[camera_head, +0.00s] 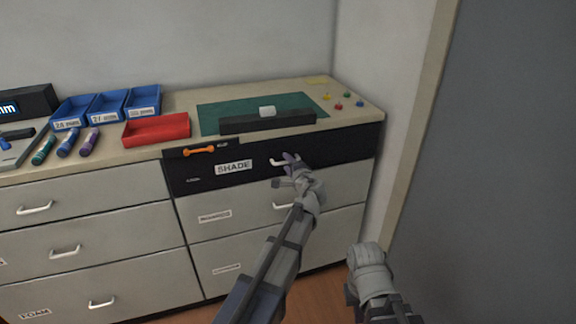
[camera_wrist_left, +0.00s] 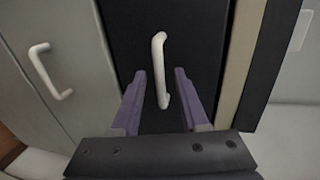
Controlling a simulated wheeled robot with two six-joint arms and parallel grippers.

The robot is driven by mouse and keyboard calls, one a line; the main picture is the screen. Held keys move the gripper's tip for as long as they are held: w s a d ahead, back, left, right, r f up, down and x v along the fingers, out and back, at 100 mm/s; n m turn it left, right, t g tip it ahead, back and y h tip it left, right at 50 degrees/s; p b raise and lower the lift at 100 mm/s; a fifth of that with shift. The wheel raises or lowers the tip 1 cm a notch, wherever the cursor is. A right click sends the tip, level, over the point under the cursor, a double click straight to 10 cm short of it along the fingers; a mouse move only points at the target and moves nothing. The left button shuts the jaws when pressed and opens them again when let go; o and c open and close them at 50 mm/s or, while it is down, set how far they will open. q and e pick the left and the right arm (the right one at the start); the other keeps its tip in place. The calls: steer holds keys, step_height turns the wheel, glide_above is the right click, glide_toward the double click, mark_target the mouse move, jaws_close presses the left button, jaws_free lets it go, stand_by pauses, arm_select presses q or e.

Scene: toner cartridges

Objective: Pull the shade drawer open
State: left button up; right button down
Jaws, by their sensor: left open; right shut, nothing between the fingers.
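The shade drawer (camera_head: 234,168) is the black top drawer front of the right cabinet column, with a white SHADE label. It sits flush with the cabinet, closed. Its white bar handle (camera_head: 277,162) is partly hidden by my left gripper (camera_head: 289,168). In the left wrist view the handle (camera_wrist_left: 160,70) stands between the two fingers of my left gripper (camera_wrist_left: 165,97), which are open on either side of it with gaps. My right gripper (camera_head: 368,268) is at the lower right, away from the drawer, shut and empty; its fingertips are hard to make out.
An orange handle-shaped piece (camera_head: 199,150) is on the black front at upper left. Grey drawers (camera_head: 214,216) lie below. The counter holds a red tray (camera_head: 157,130), blue bins (camera_head: 107,106), a green mat (camera_head: 215,111) and a black bar (camera_head: 267,122). A wall stands at right.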

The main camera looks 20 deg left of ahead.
arm_select(q)
jaws_close()
stand_by(1.3)
